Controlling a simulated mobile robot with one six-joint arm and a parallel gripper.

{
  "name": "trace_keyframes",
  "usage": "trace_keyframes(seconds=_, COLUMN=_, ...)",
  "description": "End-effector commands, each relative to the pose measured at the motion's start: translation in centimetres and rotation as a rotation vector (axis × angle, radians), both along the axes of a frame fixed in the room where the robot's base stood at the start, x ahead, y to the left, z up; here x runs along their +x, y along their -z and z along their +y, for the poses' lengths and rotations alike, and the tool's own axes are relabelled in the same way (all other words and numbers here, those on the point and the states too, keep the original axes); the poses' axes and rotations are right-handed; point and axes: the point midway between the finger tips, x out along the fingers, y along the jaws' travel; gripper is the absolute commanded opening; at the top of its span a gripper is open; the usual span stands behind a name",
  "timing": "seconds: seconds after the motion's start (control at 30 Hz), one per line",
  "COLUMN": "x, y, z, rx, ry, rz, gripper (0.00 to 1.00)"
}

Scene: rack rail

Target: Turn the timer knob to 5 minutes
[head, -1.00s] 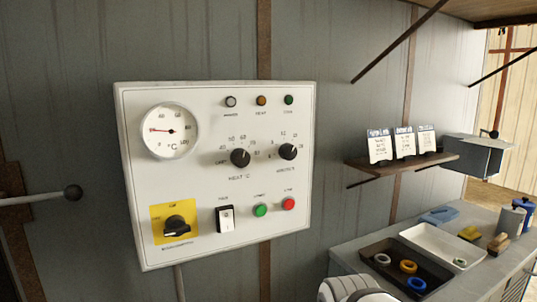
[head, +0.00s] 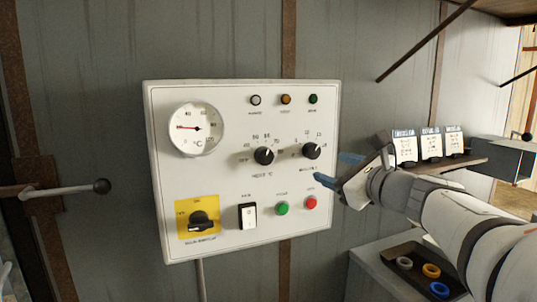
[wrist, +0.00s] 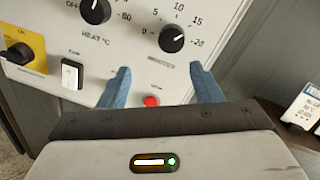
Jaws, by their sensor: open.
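The timer knob (head: 312,151) is the black right-hand knob on the white control panel, with a printed scale around it. In the wrist view the timer knob (wrist: 172,39) has marks from 0 to 20, and its white line seems to point right, towards 20. My gripper (head: 337,169) is open and empty, at the panel's right edge, right of and below the knob in the head view. In the wrist view its blue fingers (wrist: 160,80) stand apart below the knob, with the red button between them. Neither finger visibly touches the knob.
The heat knob (head: 264,156) is left of the timer knob. Below are green (head: 282,208) and red (head: 311,202) buttons, a white rocker switch (head: 248,216) and a black rotary switch on yellow (head: 198,220). A shelf with cards (head: 431,144) is at the right.

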Motion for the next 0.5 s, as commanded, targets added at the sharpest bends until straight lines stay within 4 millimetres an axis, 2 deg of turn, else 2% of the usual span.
trace_keyframes(seconds=0.07, x=0.4, y=-0.9, z=-0.7, rx=0.053, ry=0.020, rz=-0.011, gripper=0.59)
trace_keyframes(seconds=0.17, x=1.1, y=-1.3, z=-0.7, rx=0.080, ry=0.028, rz=-0.014, gripper=0.59)
trace_keyframes(seconds=0.5, x=5.9, y=-1.3, z=1.4, rx=0.078, ry=0.028, rz=-0.013, gripper=0.59)
